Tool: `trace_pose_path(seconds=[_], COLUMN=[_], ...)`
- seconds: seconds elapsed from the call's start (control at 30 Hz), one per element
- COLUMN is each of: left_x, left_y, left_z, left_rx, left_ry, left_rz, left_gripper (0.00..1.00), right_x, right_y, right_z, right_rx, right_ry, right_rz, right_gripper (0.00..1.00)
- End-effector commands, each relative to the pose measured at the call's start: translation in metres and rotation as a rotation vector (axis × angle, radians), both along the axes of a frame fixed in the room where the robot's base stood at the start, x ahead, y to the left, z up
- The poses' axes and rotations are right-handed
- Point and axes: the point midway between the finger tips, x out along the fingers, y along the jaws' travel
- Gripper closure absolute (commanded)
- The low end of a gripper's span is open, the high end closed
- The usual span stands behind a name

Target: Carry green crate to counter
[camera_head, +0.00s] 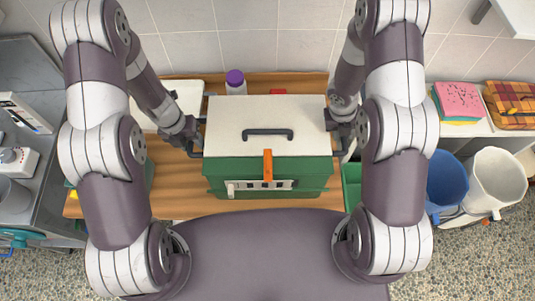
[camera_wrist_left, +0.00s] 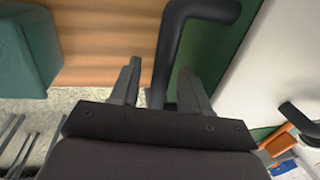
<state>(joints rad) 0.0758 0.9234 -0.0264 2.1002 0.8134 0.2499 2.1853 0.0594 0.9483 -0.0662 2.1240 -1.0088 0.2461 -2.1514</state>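The green crate (camera_head: 270,172) has a white lid with a black top handle and an orange latch on its front. It stands on a wooden surface between my arms, with a dark bar handle on each side. My left gripper (camera_head: 191,137) is at the crate's left side handle. In the left wrist view the black handle (camera_wrist_left: 168,60) passes between the fingers of my left gripper (camera_wrist_left: 160,88), with a gap beside the left finger. My right gripper (camera_head: 345,133) is at the right side handle; its fingers are too small and covered to read.
A purple-capped bottle (camera_head: 236,82) and a red item (camera_head: 278,91) are behind the crate. A metal sink unit (camera_head: 40,75) is at left. At right are folded towels (camera_head: 458,102), a plaid cloth (camera_head: 511,104), a blue bucket (camera_head: 446,184) and a white bucket (camera_head: 495,182).

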Motion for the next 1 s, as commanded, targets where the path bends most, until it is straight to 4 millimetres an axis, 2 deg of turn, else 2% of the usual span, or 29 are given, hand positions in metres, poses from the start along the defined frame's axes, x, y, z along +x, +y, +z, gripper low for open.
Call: trace_pose_path(seconds=[0.03, 0.1, 0.13, 1.0], left_x=[0.0000, 0.0000, 0.0000, 0.0002], left_y=[0.0000, -0.0001, -0.0001, -0.0001], left_z=[0.0001, 0.0001, 0.0002, 0.0005], left_rx=[0.000, 0.000, 0.000, -0.001], left_ry=[0.000, 0.000, 0.000, 0.000], left_rz=[0.000, 0.000, 0.000, 0.000], left_gripper=[0.67, 0.90, 1.00, 1.00], right_x=[0.0000, 0.0000, 0.0000, 0.0004], right_y=[0.0000, 0.0000, -0.0001, 0.0001], right_z=[0.0001, 0.0002, 0.0002, 0.0007], right_rx=[0.000, 0.000, 0.000, 0.000], right_ry=[0.000, 0.000, 0.000, -0.001], right_rz=[0.000, 0.000, 0.000, 0.000], right_gripper=[0.84, 1.00, 1.00, 1.00])
